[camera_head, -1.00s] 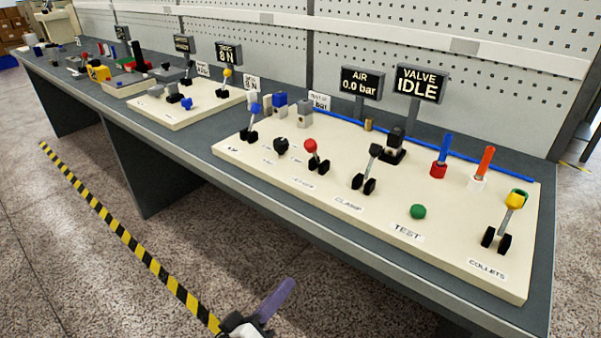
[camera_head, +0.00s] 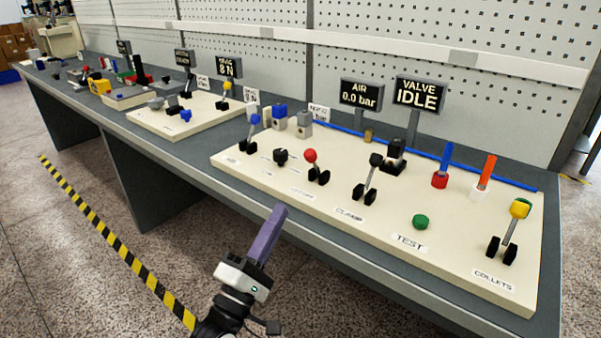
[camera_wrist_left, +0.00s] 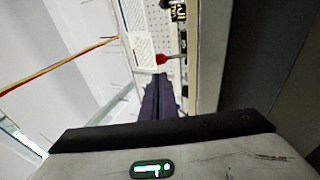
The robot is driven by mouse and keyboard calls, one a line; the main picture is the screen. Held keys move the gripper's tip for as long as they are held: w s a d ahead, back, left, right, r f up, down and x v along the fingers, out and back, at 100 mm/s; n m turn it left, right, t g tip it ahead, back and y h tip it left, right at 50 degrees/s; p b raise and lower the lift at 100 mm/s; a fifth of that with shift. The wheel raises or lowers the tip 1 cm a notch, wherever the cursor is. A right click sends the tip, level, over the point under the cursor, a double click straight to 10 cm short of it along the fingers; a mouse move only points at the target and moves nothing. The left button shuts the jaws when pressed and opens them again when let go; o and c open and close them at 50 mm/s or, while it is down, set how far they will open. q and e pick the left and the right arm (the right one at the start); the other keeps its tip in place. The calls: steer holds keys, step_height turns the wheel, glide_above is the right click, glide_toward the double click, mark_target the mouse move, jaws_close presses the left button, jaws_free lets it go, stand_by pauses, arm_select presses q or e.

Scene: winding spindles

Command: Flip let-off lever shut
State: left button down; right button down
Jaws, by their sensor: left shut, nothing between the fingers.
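A red-knobbed lever (camera_head: 314,166) stands on the cream panel (camera_head: 240,162), its stem tilted slightly left, between black hinge blocks. The label in front of it is too small to read surely; it may be the let-off lever. My left gripper (camera_head: 279,211) has purple fingers, shut and empty, just off the bench's front edge, in front of and below that lever in the head view. In the left wrist view the fingers (camera_wrist_left: 160,80) point toward a red knob (camera_wrist_left: 162,59) just beyond their tips; I cannot tell if they touch. My right gripper is not in view.
Close by are a black knob (camera_head: 281,156), a blue-knobbed lever (camera_head: 251,135) and the black clamp lever (camera_head: 370,178). A green test button (camera_head: 420,222) and yellow collets lever (camera_head: 513,230) stand farther right.

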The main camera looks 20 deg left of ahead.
arm_select(q)
glide_toward(308, 160)
steer(key=x, duration=0.5)
steer(key=shift+w+p, duration=0.1)
steer(key=shift+p, duration=0.3)
steer(key=shift+w+r, duration=0.25)
steer(key=shift+w, duration=0.35)
